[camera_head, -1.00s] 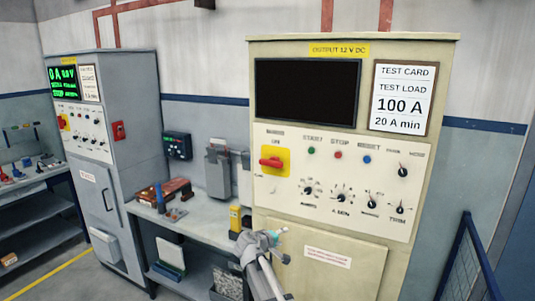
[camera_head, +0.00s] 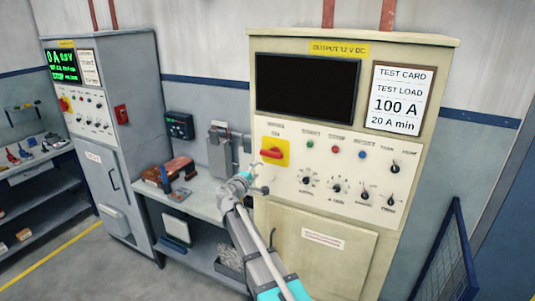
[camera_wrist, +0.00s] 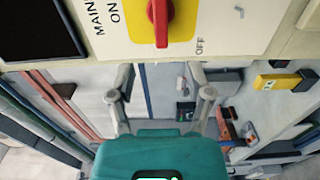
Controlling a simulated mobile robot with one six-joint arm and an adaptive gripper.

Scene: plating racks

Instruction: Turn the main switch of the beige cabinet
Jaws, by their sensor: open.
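The beige cabinet (camera_head: 425,75) stands right of centre in the head view. Its main switch (camera_head: 272,153) is a red handle on a yellow plate at the panel's upper left. The handle lies roughly level across the plate. In the wrist view the switch (camera_wrist: 160,20) is at the top, with ON lettered left of the plate and OFF to its right. My gripper (camera_head: 252,184) is below and slightly left of the switch, apart from it. In the wrist view my gripper (camera_wrist: 163,84) has its two fingers spread, with nothing between them.
The cabinet panel also bears buttons and several black knobs (camera_head: 337,187), below a dark screen (camera_head: 306,87). A grey cabinet (camera_head: 140,150) with a lit green display stands left. A workbench (camera_head: 200,188) lies between them. A blue mesh barrier (camera_head: 447,255) is at right.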

